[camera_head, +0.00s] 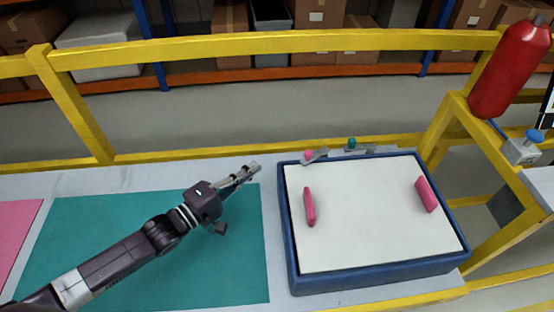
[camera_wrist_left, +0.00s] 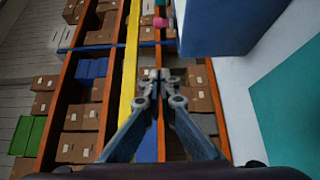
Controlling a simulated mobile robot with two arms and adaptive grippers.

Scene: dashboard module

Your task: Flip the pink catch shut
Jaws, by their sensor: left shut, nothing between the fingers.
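The pink catch (camera_head: 309,156) is a small grey lever with a pink knob at the back left edge of the blue case (camera_head: 286,230). Its lever points to the right and slightly up, and I cannot tell its exact tilt. My left gripper (camera_head: 254,167) is shut and empty, left of the catch and apart from it, over the back of the teal mat. In the left wrist view, the gripper's fingertips (camera_wrist_left: 160,76) meet, and a pink knob (camera_wrist_left: 160,22) shows beyond them beside the blue case (camera_wrist_left: 230,25). My right gripper is not in view.
A teal-knobbed catch (camera_head: 352,145) sits right of the pink one. The white lid (camera_head: 370,225) bears two pink handles (camera_head: 309,207). A yellow rail (camera_head: 250,45) runs behind the table. A red extinguisher (camera_head: 508,70) stands at right. The teal mat (camera_head: 100,240) is otherwise clear.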

